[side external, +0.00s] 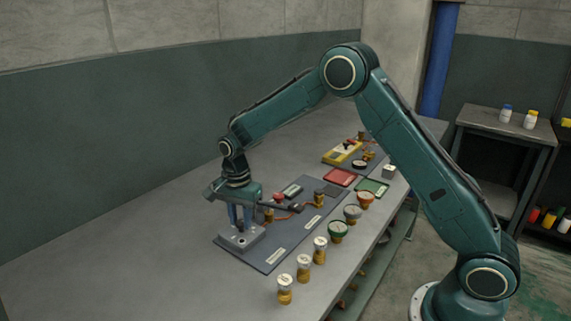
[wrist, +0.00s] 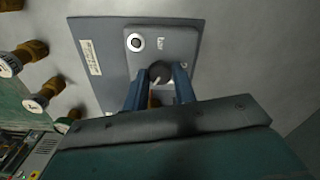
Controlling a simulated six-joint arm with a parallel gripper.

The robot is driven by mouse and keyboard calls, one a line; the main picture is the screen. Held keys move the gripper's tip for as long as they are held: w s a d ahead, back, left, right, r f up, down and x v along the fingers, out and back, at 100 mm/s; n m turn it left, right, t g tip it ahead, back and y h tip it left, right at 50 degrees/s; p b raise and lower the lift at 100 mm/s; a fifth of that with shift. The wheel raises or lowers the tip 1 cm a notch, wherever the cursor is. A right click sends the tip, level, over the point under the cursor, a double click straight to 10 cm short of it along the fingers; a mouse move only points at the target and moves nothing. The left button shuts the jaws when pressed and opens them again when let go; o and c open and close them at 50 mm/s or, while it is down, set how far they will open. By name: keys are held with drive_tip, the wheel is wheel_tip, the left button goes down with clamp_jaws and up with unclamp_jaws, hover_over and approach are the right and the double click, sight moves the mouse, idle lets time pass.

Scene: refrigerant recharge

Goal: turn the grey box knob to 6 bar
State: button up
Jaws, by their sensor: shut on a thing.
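The grey box (side external: 241,237) sits on the near-left end of a dark panel (side external: 268,255). In the wrist view the grey box (wrist: 165,45) shows a white round port or button at one corner and small lettering. Its dark round knob (wrist: 159,73) has a pale pointer mark and lies between my fingers. My gripper (wrist: 159,80) points down at the box with its blue fingers on both sides of the knob, shut on it. In the side view my gripper (side external: 240,222) hides the knob. The scale marks are too small to read.
Several brass fittings with white caps (side external: 303,267) stand along the table's front edge, with a green-topped one (side external: 337,231) beyond. A red tray (side external: 339,177), a green tray (side external: 371,188) and a yellow device (side external: 342,152) lie farther back. The table left of the panel is clear.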

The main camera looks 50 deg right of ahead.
sight(240, 222)
drive_tip(key=shift+r, duration=0.1)
drive_tip(key=o, duration=1)
wheel_tip(240, 222, up, 14)
drive_tip(key=shift+f, duration=0.1)
idle(0.4)
